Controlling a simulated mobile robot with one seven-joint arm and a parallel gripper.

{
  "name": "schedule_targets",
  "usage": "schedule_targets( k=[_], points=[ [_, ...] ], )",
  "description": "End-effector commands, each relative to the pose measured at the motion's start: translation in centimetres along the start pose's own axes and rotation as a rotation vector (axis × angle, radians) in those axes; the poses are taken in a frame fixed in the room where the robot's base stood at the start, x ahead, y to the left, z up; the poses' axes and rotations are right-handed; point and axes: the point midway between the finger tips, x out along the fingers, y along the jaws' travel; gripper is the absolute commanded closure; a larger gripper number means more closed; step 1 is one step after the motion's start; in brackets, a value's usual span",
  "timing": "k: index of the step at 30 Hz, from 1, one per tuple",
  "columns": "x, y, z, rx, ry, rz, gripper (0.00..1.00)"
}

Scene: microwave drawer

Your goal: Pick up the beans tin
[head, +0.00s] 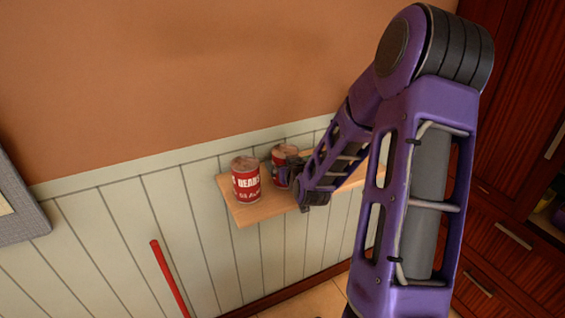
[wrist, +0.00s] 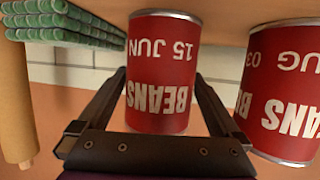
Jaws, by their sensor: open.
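Two red beans tins stand on a wooden shelf (head: 240,215). The left tin (head: 246,183) in the head view is fully visible; it is the one at the right edge of the wrist view (wrist: 282,95), dated 03 AUG. The other tin (head: 279,158), partly hidden by my gripper (head: 298,180), appears in the wrist view as the tin marked 15 JUN (wrist: 160,50). The wrist picture is upside down. My gripper (wrist: 160,76) is open, with its fingers on either side of the 15 JUN tin. I cannot tell whether either finger touches it.
The 03 AUG tin is close beside one finger. A green ridged item (wrist: 65,25) and a tan cylinder (wrist: 14,110) lie on the other side. A panelled wall (head: 110,215) backs the shelf. A red bar (head: 168,275) is below left, and dark wooden cabinets (head: 515,190) stand right.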

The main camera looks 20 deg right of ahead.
Motion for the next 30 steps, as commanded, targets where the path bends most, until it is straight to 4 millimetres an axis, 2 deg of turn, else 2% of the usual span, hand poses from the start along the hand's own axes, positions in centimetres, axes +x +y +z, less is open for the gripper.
schedule_targets(
  k=[3, 4, 20, 30],
  points=[
    [0.00, 0.00, 0.00, 0.000, 0.000, 0.000, 0.00],
    [0.00, 0.00, 0.00, 0.000, 0.000, 0.000, 0.04],
    [0.01, 0.01, -0.01, 0.000, 0.000, 0.000, 0.99],
    [-0.14, 0.02, -0.69, -0.002, 0.005, 0.001, 1.00]
  ],
)
